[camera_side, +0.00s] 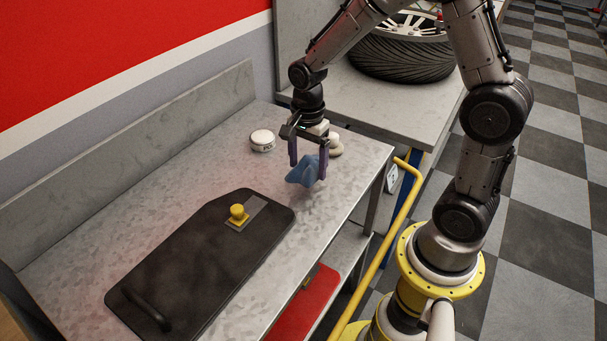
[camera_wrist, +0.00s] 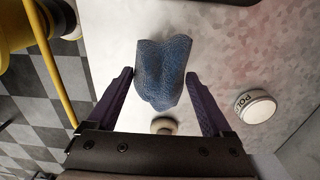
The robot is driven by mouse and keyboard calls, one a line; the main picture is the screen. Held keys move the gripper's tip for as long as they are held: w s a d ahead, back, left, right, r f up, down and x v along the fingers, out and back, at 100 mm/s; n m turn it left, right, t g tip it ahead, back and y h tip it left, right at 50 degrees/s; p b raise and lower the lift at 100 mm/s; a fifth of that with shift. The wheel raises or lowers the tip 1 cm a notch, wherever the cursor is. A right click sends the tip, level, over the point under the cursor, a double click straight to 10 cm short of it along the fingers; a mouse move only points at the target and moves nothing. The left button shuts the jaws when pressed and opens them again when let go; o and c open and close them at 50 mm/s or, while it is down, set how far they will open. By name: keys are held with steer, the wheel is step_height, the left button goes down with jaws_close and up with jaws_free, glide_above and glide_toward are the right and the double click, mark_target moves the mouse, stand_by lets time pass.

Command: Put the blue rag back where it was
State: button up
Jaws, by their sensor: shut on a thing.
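The blue rag (camera_side: 303,171) hangs between the two purple fingers of my gripper (camera_side: 308,170) in the side view. My gripper is shut on it, over the metal workbench (camera_side: 190,190). In the wrist view the crumpled rag (camera_wrist: 162,73) shows between the fingertips of my gripper (camera_wrist: 160,78). How far the rag is above the bench is hard to tell.
A round white tin with lettering (camera_side: 263,140) stands behind the gripper, left of it. A small beige round object (camera_side: 335,146) stands to its right. A black board (camera_side: 190,275) with a yellow knob (camera_side: 238,214) lies in front. A tire (camera_side: 400,55) rests on the rear bench.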

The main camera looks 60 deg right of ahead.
mark_target(303, 175)
steer(key=shift+w+f, duration=0.45)
steer(key=shift+f, duration=0.1)
steer(key=shift+w+f, duration=0.2)
steer(key=shift+f, duration=1.5)
steer(key=shift+f, duration=0.1)
steer(key=o, duration=1)
steer(key=shift+c, duration=0.2)
